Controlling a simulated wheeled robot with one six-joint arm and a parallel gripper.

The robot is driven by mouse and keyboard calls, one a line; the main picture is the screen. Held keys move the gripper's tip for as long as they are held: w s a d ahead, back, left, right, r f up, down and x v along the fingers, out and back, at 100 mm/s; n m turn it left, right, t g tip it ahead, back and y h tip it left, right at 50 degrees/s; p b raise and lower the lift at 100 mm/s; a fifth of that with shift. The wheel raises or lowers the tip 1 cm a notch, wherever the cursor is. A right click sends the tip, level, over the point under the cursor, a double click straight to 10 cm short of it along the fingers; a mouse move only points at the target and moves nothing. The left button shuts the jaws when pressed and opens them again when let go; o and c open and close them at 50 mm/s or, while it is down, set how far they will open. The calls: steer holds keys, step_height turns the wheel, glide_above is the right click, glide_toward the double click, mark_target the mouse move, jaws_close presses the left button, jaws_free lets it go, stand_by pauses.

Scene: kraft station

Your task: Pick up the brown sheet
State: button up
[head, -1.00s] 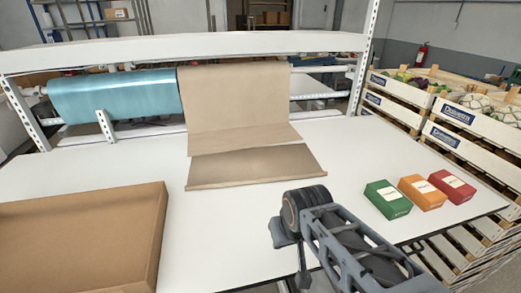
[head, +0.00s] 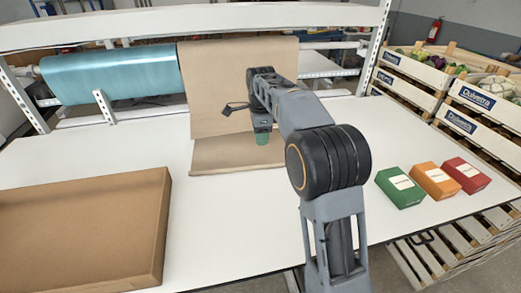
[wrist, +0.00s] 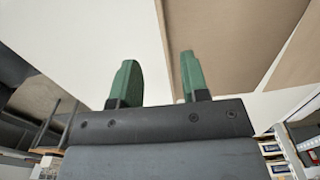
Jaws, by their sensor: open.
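The brown sheet (head: 215,157) lies on the white table (head: 200,215), just in front of the brown paper (head: 212,90) hanging from the roll. My gripper (head: 263,138) points down over the sheet's right part in the head view, and my arm hides some of that side. In the wrist view its two green fingers (wrist: 160,68) stand apart with nothing between them. Two brown areas show there, one beside the right finger (wrist: 225,40) and one at the right edge (wrist: 300,60). I cannot tell whether the fingers touch the sheet.
A blue roll (head: 110,72) sits at the back left. A large cardboard box (head: 85,230) stands front left. Green (head: 400,187), orange (head: 435,182) and red (head: 467,175) boxes stand at the right. Produce crates (head: 490,100) are beyond the table. The table's middle front is clear.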

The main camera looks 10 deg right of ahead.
step_height(320, 180, down, 13)
steer(key=shift+r+p, duration=0.15)
steer(key=shift+p, duration=0.15)
stand_by(0.4)
jaws_close()
